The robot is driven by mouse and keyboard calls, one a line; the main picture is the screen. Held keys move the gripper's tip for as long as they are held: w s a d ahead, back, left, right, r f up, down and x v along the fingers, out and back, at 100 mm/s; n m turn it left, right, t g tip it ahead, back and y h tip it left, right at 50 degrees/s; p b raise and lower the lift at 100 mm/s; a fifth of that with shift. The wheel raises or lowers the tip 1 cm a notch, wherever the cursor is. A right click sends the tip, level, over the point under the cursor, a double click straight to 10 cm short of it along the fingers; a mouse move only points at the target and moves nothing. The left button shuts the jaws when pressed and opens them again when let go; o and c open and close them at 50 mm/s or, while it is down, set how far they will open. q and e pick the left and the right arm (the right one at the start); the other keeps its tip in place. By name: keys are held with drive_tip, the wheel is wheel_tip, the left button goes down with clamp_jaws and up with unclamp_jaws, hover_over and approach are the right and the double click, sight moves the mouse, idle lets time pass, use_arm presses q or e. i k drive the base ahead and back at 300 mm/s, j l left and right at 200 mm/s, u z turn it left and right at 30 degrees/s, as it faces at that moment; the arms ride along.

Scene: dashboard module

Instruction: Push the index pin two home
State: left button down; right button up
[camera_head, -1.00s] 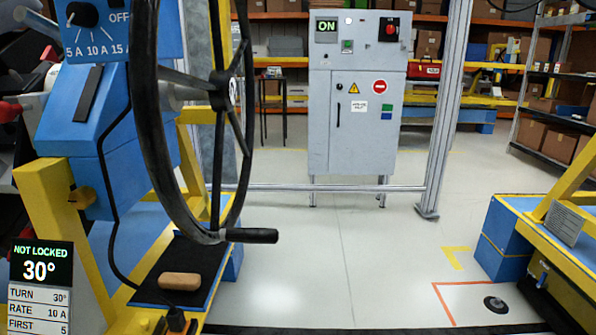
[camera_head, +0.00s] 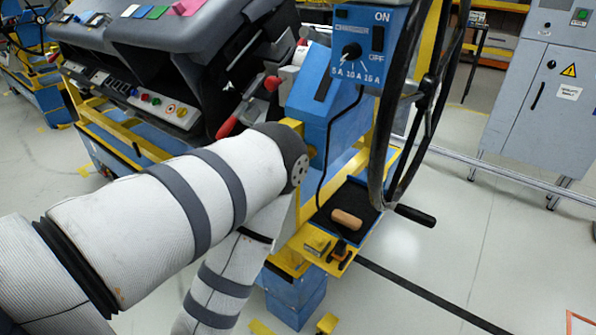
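I cannot single out index pin two for certain. A blue post (camera_head: 312,110) carries a dial panel (camera_head: 357,55) with ON, OFF and amp marks. Beside it, red-handled parts (camera_head: 228,127) show at the dashboard module's (camera_head: 190,60) right end; part of this area is hidden by my arm. A large black handwheel (camera_head: 379,150) with a crank handle (camera_head: 414,215) stands right of the post. My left arm comes in from the left, bends at the post and runs down out of the picture. Neither gripper is in view.
A grey cabinet (camera_head: 532,110) stands at the back right behind a low metal rail (camera_head: 500,172). The floor (camera_head: 400,260) at the lower right is mostly clear.

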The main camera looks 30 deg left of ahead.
sight(271, 83)
drive_tip(key=u, duration=1.3)
